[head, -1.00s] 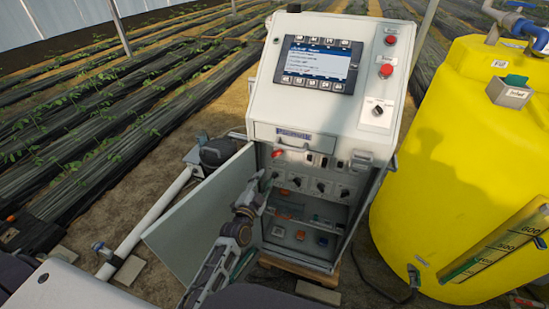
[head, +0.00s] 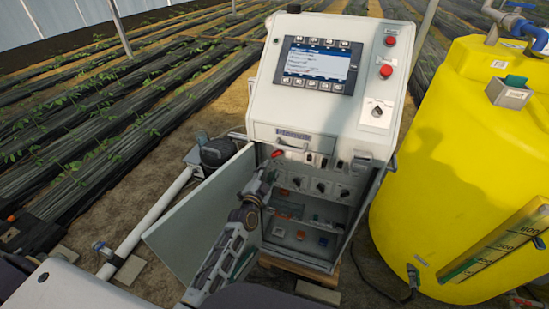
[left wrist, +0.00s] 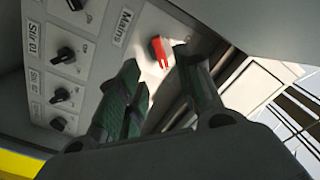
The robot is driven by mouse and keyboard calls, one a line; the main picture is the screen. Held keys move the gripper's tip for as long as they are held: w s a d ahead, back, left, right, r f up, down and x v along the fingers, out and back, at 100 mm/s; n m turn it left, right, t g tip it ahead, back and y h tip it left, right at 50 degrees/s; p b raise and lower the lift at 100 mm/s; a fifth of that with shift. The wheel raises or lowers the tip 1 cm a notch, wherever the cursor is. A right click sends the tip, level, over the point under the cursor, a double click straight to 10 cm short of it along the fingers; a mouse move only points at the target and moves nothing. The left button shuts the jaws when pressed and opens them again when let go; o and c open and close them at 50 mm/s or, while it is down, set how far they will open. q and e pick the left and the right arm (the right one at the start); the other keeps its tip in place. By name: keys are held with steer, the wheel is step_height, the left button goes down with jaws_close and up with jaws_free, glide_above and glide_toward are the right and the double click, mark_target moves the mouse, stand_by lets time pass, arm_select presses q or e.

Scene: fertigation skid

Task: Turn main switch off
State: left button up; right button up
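The red main switch (head: 277,154) sits at the upper left of the cabinet's inner panel, inside the open door. In the left wrist view the red switch handle (left wrist: 158,50) is beside the "Mains" label (left wrist: 124,27). My left gripper (head: 270,172) is just below the switch in the head view. In the left wrist view its two dark fingers (left wrist: 157,62) are apart, with the red handle showing in the gap between them. I cannot tell whether they touch it. My right gripper is not in view.
The open cabinet door (head: 195,205) stands to the left of my left arm. Several black rotary knobs (left wrist: 66,54) line the panel beside the switch. A control screen (head: 317,64) is above, with a red button (head: 386,71) to its right. A yellow tank (head: 450,170) stands at right.

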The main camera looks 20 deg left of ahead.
mark_target(275, 155)
arm_select(q)
steer(key=shift+w+d, duration=0.15)
steer(key=shift+w, duration=4.1)
steer(key=shift+c, duration=0.3)
jaws_close()
